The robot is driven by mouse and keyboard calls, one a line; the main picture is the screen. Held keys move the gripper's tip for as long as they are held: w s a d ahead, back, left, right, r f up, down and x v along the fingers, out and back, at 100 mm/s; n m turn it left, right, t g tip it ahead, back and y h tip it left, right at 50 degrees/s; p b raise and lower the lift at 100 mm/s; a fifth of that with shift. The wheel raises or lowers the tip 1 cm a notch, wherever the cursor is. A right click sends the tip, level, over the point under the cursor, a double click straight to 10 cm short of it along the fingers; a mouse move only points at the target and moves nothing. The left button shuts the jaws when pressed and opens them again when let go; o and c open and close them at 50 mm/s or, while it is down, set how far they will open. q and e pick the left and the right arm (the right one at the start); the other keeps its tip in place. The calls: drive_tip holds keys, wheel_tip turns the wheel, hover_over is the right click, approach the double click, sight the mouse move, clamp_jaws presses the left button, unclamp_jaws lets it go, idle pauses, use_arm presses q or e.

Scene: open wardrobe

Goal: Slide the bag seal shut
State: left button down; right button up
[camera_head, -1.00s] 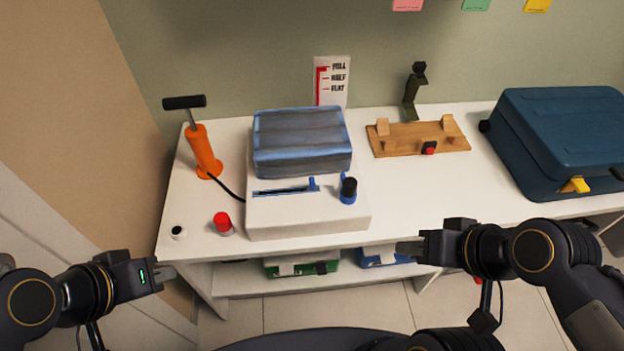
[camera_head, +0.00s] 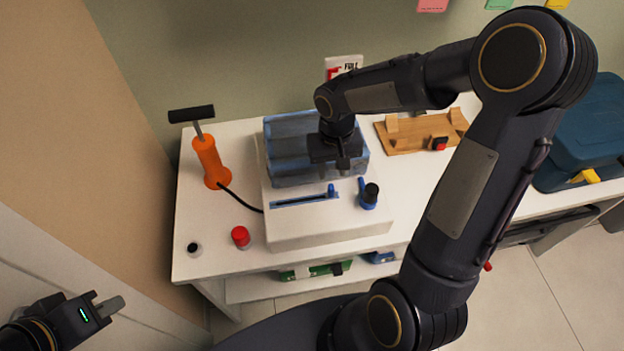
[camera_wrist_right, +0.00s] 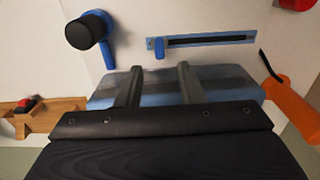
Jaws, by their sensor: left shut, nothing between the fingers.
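The bag (camera_head: 288,150) is a grey-blue translucent block at the back of a white stand (camera_head: 300,235). The seal track (camera_head: 298,201) is a blue-edged dark slot in front of it, also in the right wrist view (camera_wrist_right: 212,39). Its blue slider tab (camera_head: 331,190) stands at the track's right end; in the wrist view the tab (camera_wrist_right: 158,47) shows at the left end. My right gripper (camera_head: 343,165) points down over the bag, behind the tab. Its fingers (camera_wrist_right: 158,78) are apart and empty, with the tab beyond the tips. My left gripper (camera_head: 112,305) is shut and empty, off the table's left front.
A blue valve with a black knob (camera_head: 371,194) stands right of the tab. An orange pump (camera_head: 209,160) with a hose is at left.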

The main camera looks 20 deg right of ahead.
sight(331, 187)
wheel_tip(331, 187, down, 8)
drive_tip(key=shift+r, duration=0.15)
drive_tip(key=shift+c, duration=0.4)
clamp_jaws()
